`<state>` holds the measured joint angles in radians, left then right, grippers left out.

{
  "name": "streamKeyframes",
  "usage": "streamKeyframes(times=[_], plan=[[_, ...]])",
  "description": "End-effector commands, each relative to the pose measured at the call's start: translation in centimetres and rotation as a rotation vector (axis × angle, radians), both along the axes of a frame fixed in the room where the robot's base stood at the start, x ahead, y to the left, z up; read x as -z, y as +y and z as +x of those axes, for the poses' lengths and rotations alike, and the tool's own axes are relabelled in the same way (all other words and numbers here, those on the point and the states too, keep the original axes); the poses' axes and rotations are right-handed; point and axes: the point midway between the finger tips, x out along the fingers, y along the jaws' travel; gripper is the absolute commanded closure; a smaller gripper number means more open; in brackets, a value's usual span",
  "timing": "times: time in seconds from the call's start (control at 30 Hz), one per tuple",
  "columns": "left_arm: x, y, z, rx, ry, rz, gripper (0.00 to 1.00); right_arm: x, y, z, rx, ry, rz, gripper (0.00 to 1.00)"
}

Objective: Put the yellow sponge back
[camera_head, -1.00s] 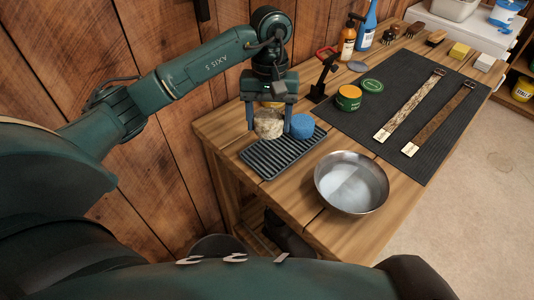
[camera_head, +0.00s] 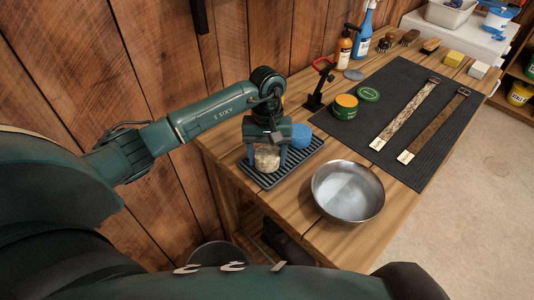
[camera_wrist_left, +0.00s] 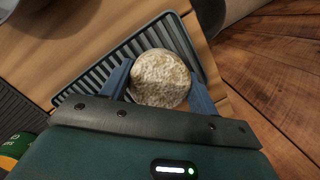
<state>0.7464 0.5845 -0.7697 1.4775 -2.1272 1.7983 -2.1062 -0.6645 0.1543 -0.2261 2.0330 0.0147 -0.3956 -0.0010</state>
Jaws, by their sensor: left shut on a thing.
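The sponge is round, pale yellow and speckled (camera_head: 266,159). My left gripper (camera_head: 267,157) is shut on it, with one blue finger on each side. In the left wrist view the sponge (camera_wrist_left: 160,78) sits between the fingertips, over the dark ribbed rack (camera_wrist_left: 71,88). In the head view it is at the near left part of the rack (camera_head: 313,150); I cannot tell whether it touches the ribs. A round blue sponge (camera_head: 301,135) is on the rack, behind and to the right, partly hidden by the gripper. My right gripper is not in view.
A metal bowl (camera_head: 347,191) stands right of the rack near the table's front edge. A green and orange tin (camera_head: 344,107), its lid (camera_head: 368,94) and two straps lie on a dark mat (camera_head: 408,171). A yellow block (camera_head: 454,58) sits far back. A wooden wall is at left.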

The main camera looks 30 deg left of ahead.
Motion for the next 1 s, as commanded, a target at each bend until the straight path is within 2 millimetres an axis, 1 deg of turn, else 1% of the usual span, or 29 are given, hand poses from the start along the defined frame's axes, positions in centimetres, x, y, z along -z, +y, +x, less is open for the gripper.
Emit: streamKeyframes(times=[0.13,0.17,0.4,0.63,0.77,0.8,0.87,1.0], plan=[[0.5,0.0,0.0,-0.001,-0.001,0.001,0.78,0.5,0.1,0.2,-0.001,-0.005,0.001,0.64],[0.3,0.0,0.0,-0.001,-0.001,0.001,0.38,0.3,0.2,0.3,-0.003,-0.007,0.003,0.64],[0.3,0.0,0.0,-0.001,0.000,0.000,0.19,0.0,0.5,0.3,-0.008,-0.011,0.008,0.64],[0.2,0.0,0.0,0.000,0.000,0.000,0.18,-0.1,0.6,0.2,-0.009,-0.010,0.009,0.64],[-0.4,0.0,0.0,0.000,0.000,0.000,0.18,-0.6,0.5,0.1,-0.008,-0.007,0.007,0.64],[-0.7,0.1,0.2,0.000,-0.003,0.000,0.18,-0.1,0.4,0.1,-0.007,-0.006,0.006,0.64],[-1.6,0.2,0.4,0.000,-0.006,0.001,0.18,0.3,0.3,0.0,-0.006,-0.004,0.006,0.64],[-4.7,0.4,0.8,0.000,-0.008,0.002,0.18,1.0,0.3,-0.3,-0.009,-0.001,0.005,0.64]])
